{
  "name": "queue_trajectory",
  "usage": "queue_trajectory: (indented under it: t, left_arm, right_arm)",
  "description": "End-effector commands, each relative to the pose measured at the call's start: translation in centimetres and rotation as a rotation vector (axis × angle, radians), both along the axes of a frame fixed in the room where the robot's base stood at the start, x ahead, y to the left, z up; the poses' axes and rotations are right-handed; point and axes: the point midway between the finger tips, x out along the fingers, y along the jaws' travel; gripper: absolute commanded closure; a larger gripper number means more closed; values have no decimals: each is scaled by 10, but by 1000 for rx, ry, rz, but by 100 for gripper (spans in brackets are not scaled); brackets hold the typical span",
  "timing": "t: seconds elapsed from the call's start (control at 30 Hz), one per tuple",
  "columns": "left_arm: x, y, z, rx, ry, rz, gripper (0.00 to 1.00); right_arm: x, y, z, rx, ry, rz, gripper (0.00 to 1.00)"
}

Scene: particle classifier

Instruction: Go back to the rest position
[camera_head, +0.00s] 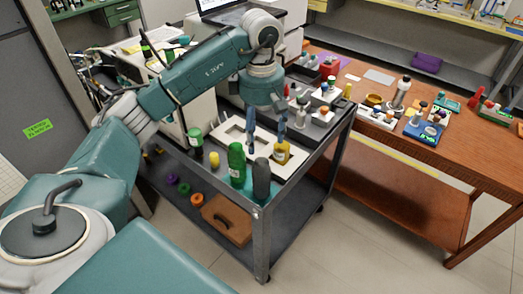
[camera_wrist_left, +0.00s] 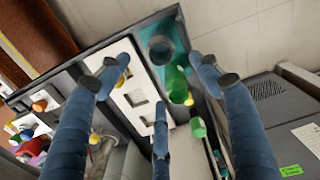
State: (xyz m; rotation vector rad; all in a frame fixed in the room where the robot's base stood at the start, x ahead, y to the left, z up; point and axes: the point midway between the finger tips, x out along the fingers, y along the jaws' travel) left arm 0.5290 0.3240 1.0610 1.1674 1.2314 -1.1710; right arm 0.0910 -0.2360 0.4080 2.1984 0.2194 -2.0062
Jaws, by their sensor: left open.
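My left arm comes in from the left and reaches over the grey cart (camera_head: 262,222). My left gripper (camera_head: 266,136) points down, its blue fingers spread apart above the white tray with square openings (camera_head: 228,128). The fingers show apart and empty in the left wrist view (camera_wrist_left: 160,85), with the tray (camera_wrist_left: 134,97) between them below. A green bottle (camera_head: 236,166), a dark grey cylinder (camera_head: 261,181) and a yellow-brown bottle (camera_head: 282,154) stand at the cart's near end. I cannot tell whether a finger touches anything. My right gripper is not in view.
A brown wooden table (camera_head: 430,160) with several small lab items stands right of the cart. A red box (camera_head: 329,67) stands at the back. The cart's lower shelf holds a brown box (camera_head: 226,222). The floor in front of the table is clear.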

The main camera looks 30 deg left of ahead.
Motion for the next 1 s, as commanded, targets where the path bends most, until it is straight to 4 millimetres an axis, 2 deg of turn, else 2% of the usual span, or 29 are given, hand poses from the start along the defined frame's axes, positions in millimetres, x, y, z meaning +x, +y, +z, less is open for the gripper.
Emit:
queue_trajectory:
  t: [0.2,0.63,0.73,0.77,0.87,0.97,1.0]
  left_arm:
    - [0,0,10,0,0,0,36]
    - [0,0,10,0,1,-1,36]
    - [1,-7,6,-19,-3,-7,36]
    - [1,-14,4,-36,-7,-12,36]
    - [5,-53,-10,-144,-31,-37,36]
    - [6,-119,-21,-335,-62,-55,36]
    - [4,-150,-22,-431,-72,-56,36]
  right_arm:
    - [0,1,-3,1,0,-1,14]
    - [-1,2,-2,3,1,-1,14]
    - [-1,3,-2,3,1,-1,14]
    - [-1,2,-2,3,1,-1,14]
    - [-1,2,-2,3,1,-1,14]
    - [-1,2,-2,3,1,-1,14]
    - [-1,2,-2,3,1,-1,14]
